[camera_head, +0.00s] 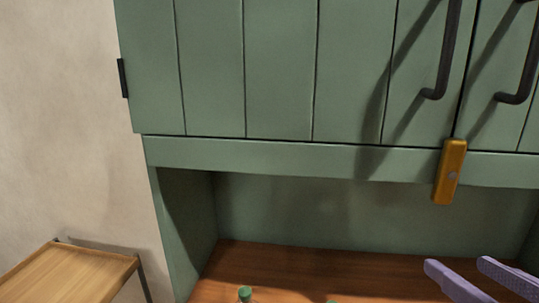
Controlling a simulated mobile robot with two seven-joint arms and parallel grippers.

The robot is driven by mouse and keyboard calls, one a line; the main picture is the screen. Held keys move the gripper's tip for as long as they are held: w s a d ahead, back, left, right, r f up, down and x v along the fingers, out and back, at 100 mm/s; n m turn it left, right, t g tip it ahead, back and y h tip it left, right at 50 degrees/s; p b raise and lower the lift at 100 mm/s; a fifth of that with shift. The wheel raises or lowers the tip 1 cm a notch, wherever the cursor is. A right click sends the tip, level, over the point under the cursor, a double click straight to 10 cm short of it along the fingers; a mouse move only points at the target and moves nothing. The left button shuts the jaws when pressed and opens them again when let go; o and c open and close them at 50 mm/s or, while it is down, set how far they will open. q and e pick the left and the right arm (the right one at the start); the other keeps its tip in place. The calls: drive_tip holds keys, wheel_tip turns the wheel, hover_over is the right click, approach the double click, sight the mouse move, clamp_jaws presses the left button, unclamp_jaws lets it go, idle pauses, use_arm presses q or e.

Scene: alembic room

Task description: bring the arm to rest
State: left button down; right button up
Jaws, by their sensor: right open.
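My right gripper (478,279) shows at the lower right as two purple fingers. The fingers are apart and nothing shows between them. They are in front of the wooden shelf surface (300,262) of the green cabinet. The rest of the right arm is below the picture edge. My left gripper is out of view.
The green cabinet (279,70) has closed upper doors with dark handles (444,50). A yellow latch (450,172) hangs at the door seam. A green bottle cap (245,294) shows at the bottom edge. A wooden side table (75,276) stands at left.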

drive_tip(key=s+a+f+n+g+y, duration=0.1)
drive_tip(key=s+a+f+n+g, duration=0.1)
drive_tip(key=s+f+g, duration=0.4)
drive_tip(key=s+a+f+n+g+y, duration=0.15)
drive_tip(key=s+g, duration=0.25)
drive_tip(key=s, duration=0.5)
wheel_tip(320, 180, up, 28)
drive_tip(key=p, duration=2.8)
drive_tip(key=shift+s+a+f+h, duration=0.15)
drive_tip(key=shift+s+a+h, duration=0.2)
drive_tip(key=shift+a+h, duration=0.1)
